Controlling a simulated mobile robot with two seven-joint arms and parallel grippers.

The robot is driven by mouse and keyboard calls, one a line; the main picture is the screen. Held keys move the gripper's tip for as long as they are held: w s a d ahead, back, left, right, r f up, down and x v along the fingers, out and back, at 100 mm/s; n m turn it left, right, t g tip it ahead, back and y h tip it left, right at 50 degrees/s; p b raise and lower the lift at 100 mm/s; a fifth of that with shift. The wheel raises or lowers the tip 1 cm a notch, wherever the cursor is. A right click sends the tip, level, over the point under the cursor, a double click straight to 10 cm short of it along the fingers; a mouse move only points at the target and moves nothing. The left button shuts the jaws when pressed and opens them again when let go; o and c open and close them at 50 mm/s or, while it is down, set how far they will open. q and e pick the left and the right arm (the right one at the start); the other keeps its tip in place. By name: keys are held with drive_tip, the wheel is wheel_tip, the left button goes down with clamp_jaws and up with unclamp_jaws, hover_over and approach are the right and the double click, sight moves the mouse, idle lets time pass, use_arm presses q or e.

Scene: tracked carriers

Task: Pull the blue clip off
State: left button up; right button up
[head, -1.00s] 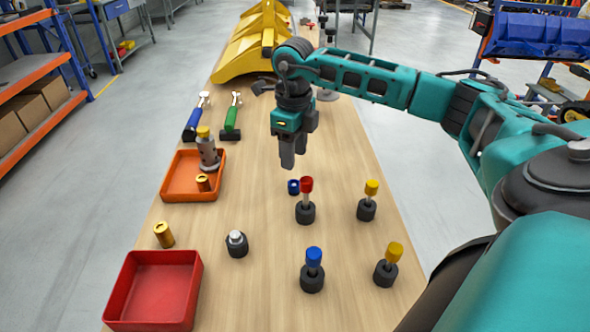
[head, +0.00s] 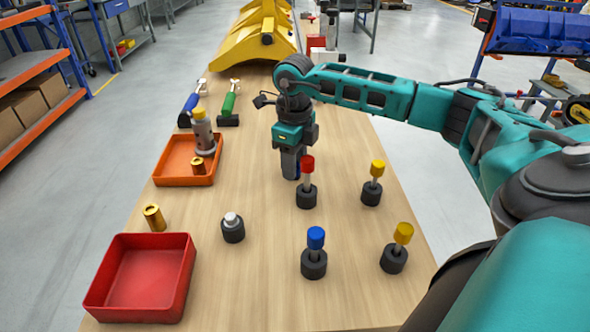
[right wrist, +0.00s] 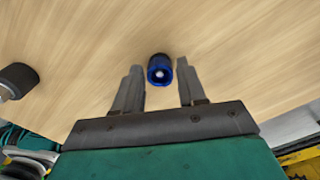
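A small blue ring-like piece (right wrist: 159,71) with a pale centre shows in the right wrist view. It lies between and just beyond the fingertips of my right gripper (right wrist: 158,66), which is open with a gap on each side. In the head view my right gripper (head: 291,176) points down over this spot, and only a sliver of blue (head: 298,171) shows beside its fingers. A separate blue cap (head: 316,238) tops a post on a black base nearer the front. I cannot tell whether the fingertips touch the blue piece. My left gripper is out of view.
A red-capped post (head: 307,165) stands close to the right gripper's right. Yellow-capped posts (head: 377,168) (head: 403,233) stand further right. A red tray (head: 185,283), an orange tray (head: 217,163) and a white-topped black piece (head: 232,228) stand left. Table between is clear.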

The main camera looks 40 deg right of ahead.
clamp_jaws()
drive_tip(key=shift+r, duration=0.15)
drive_tip(key=shift+r+p, duration=1.35)
drive_tip(key=shift+r, duration=0.1)
drive_tip(key=shift+r, duration=0.1)
drive_tip(key=shift+r+p, duration=1.5)
drive_tip(key=shift+r, duration=0.15)
